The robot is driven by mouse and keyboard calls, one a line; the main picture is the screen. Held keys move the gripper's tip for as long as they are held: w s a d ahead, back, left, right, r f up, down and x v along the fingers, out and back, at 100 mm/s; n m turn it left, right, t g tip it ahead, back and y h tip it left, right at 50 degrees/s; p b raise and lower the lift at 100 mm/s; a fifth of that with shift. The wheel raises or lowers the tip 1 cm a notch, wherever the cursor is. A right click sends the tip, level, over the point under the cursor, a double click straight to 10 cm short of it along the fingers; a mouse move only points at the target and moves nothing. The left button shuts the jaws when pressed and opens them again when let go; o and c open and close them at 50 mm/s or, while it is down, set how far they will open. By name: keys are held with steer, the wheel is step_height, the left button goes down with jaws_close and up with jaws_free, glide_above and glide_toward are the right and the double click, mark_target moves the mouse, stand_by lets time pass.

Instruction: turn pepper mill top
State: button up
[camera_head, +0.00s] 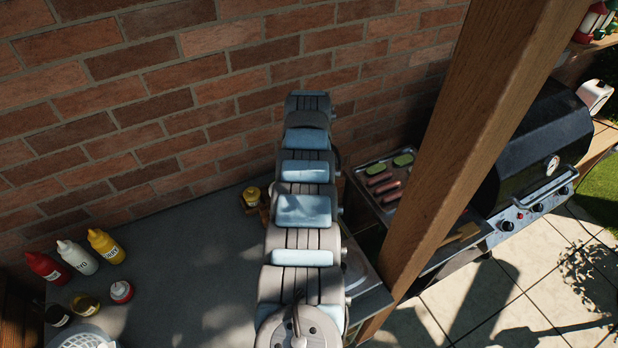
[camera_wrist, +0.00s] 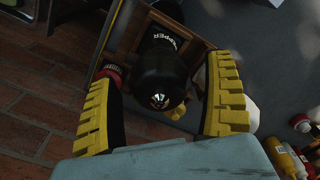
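The pepper mill (camera_wrist: 160,82) is black with a rounded top and a shiny metal knob. It shows in the wrist view with "PEPPER" lettering on its body. It stands in a wooden caddy (camera_wrist: 121,27). My gripper (camera_wrist: 163,78) has yellow ridged fingers, spread open on either side of the mill top. A gap shows between the right finger and the top; I cannot tell how near the left finger is. In the head view my arm hides the mill and my gripper; only part of the caddy (camera_head: 264,214) shows.
A red-capped item (camera_wrist: 113,72) and a yellow item (camera_wrist: 200,82) sit close to the mill. Sauce bottles (camera_head: 105,245) and jars (camera_head: 84,304) stand at the left of the grey counter (camera_head: 185,260). A wooden post (camera_head: 470,150) and a grill (camera_head: 535,150) are at right.

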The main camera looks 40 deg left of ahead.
steer(key=c, duration=1.2)
steer(key=shift+f+m+b, duration=0.1)
steer(key=shift+m+b, duration=0.4)
steer(key=shift+m, duration=0.1)
steer(key=shift+f+m+b, duration=0.1)
steer(key=shift+m+b, duration=0.65)
steer(key=shift+m, duration=0.35)
steer(key=m+b, duration=0.2)
steer(key=m, duration=0.2)
steer(key=m+b, duration=0.1)
steer(key=m, duration=0.4)
steer(key=shift+b, duration=0.4)
steer(key=shift+m+b, duration=0.3)
steer(key=shift+m, duration=1.6)
